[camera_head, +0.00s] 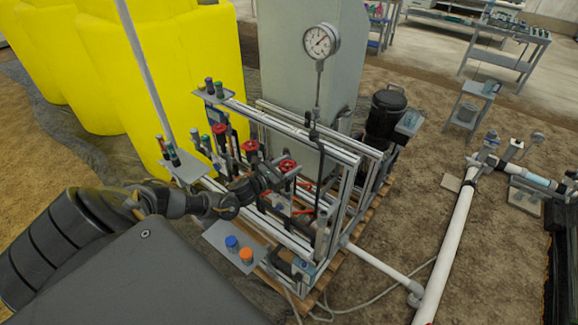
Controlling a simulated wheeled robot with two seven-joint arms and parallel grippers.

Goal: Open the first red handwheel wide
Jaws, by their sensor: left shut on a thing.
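Three red handwheels stand in a row on the aluminium-framed skid (335,205). The farthest handwheel (219,128) is at the left, the middle handwheel (250,145) is beside it, and the nearest handwheel (287,166) is at the right. My left arm comes in from the left, and my left gripper (279,176) is at the nearest handwheel, shut on it. The fingers hide part of the wheel and its stem, so the exact grip is hard to see. My right gripper is not in view.
A pressure gauge (321,41) rises on a thin pipe above the skid. A small plate (218,238) in front holds a blue cap (232,243) and an orange cap (246,255). Yellow tanks (155,60) stand behind left. A white pipe (455,230) lies on the right.

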